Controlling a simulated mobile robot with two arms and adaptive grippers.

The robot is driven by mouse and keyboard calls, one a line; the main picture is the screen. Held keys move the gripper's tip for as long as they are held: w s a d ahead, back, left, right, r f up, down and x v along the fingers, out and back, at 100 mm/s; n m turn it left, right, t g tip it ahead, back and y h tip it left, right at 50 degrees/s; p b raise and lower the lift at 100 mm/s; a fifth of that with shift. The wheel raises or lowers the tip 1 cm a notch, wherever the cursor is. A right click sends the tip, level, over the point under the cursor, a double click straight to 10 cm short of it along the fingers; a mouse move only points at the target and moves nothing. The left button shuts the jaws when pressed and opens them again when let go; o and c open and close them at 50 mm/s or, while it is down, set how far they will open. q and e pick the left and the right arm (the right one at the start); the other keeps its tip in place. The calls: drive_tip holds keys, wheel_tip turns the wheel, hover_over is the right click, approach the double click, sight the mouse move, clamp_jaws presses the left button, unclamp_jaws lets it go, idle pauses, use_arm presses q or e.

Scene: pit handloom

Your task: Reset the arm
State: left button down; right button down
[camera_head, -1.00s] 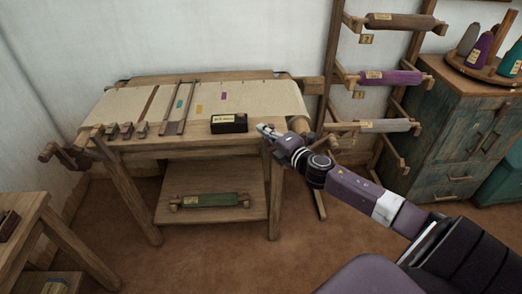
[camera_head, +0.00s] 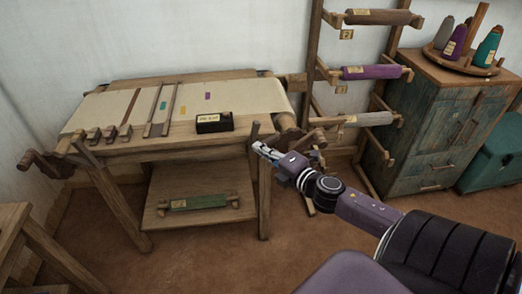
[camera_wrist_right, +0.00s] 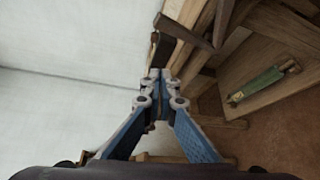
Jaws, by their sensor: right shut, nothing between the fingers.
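My right gripper (camera_head: 262,149) is in the head view, in front of the right end of the loom table (camera_head: 190,147). Its fingers are closed together with nothing between them. The right wrist view also shows the closed fingertips (camera_wrist_right: 161,76), with wooden beams beyond them. My right arm comes in from the lower right, bent, with its forearm over the floor. My left gripper is not in either view.
A small black box (camera_head: 214,122) with a label sits on the loom's front edge. A green roll (camera_head: 199,202) lies on the lower shelf. A rack with a purple roll (camera_head: 370,72) stands behind, beside a teal cabinet (camera_head: 440,125). Brown floor (camera_head: 190,260) is clear in front.

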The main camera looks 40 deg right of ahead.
idle(0.6)
drive_tip(key=s+d+f+m+g+h, duration=0.1)
drive_tip(key=s+d+f+m+g, duration=0.15)
drive_tip(key=f, duration=0.75)
drive_tip(key=s+d+f+m+g+h, duration=0.15)
drive_tip(key=s+f+m, duration=0.25)
drive_tip(key=f, duration=0.6)
drive_tip(key=s+a+f+m+g, duration=0.1)
drive_tip(key=s+f+m+g, duration=0.1)
drive_tip(key=s+f, duration=0.45)
drive_tip(key=s+a+f+m+g, duration=0.1)
drive_tip(key=s+f+m+g, duration=0.15)
drive_tip(key=f, duration=0.75)
drive_tip(key=s+a+f+m+g+y, duration=0.1)
drive_tip(key=s+a+f+m+g, duration=0.1)
drive_tip(key=s+a+f, duration=0.5)
drive_tip(key=s+a+f+m+g, duration=0.2)
drive_tip(key=s+a+f, duration=0.5)
drive_tip(key=s, duration=0.6)
drive_tip(key=s+a+f+m+g+y, duration=0.1)
drive_tip(key=s+a+f+m+g, duration=0.1)
drive_tip(key=s+a+f, duration=0.5)
drive_tip(key=s+g, duration=0.1)
drive_tip(key=s, duration=0.3)
drive_tip(key=shift+a+f+m+y, duration=0.2)
drive_tip(key=shift+a+m+y, duration=0.05)
drive_tip(key=shift+m+y, duration=0.15)
